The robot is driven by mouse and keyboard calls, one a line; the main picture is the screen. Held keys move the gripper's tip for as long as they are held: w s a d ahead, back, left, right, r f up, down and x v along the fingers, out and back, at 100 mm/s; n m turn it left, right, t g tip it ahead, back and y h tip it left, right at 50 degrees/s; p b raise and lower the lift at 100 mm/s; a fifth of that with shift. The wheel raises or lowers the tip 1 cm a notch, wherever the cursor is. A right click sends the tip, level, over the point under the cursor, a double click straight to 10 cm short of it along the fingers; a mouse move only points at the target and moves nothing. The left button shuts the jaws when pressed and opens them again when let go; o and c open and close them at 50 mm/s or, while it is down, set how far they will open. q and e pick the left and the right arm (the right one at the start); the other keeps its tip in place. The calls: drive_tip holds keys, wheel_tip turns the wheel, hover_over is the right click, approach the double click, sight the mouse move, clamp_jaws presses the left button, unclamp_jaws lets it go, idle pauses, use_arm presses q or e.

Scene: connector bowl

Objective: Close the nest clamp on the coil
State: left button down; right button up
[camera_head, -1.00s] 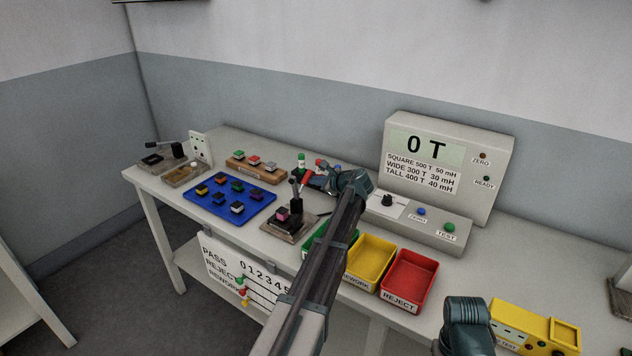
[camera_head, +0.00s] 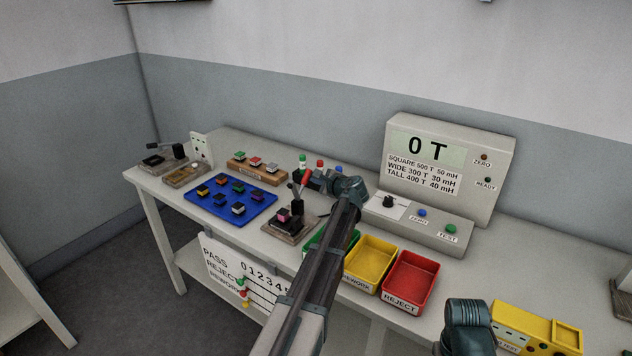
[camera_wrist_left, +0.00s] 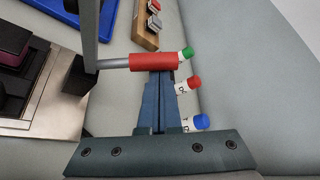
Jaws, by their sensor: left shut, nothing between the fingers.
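The nest clamp (camera_head: 297,206) stands on a metal-topped block, with a dark post and a red-gripped lever (camera_head: 306,178). The coil (camera_head: 283,214), dark with a purple side, sits in the nest beside the post; part of it shows at the left edge of the left wrist view (camera_wrist_left: 12,42). My left gripper (camera_head: 311,180) is shut and empty at the red grip. In the left wrist view its closed fingers (camera_wrist_left: 159,78) point at the red grip (camera_wrist_left: 153,62), which lies across their tips. I cannot tell whether they touch. My right gripper is out of view.
A blue tray (camera_head: 262,207) of coils lies left of the clamp. Red, green and blue capped bottles (camera_wrist_left: 188,85) stand behind it. Green, yellow (camera_head: 371,250) and red (camera_head: 416,262) bins lie to the right, before the tester (camera_head: 450,165).

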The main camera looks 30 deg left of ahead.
sight(305, 175)
use_arm(q)
drive_tip(key=shift+s+r+n+t+y+b, duration=0.15)
drive_tip(key=shift+s+r+n+t+b, duration=0.2)
drive_tip(key=shift+s+n, duration=0.15)
drive_tip(key=shift+s+r+n+t+y+b, duration=0.15)
drive_tip(key=shift+s+r+n+t+b, duration=0.05)
drive_tip(key=shift+s+n+t, duration=0.25)
drive_tip(key=shift+s+a+r+n+t+b, duration=0.1)
drive_tip(key=shift+s+r+n+t+b, duration=0.2)
drive_tip(key=shift+s+n+b, duration=0.3)
drive_tip(key=shift+s+a+r+n+t+y+b, duration=0.15)
drive_tip(key=shift+s+n+t+y+b, duration=0.45)
drive_tip(key=shift+s+n+b, duration=0.65)
drive_tip(key=shift+s+a+r+n+t+y+b, duration=0.1)
drive_tip(key=shift+s+r+n+t+y+b, duration=0.25)
drive_tip(key=shift+s+n+y+b, duration=0.8)
drive_tip(key=shift+s+f+h, duration=0.2)
drive_tip(key=shift+s+h, duration=0.05)
drive_tip(key=shift+s, duration=0.35)
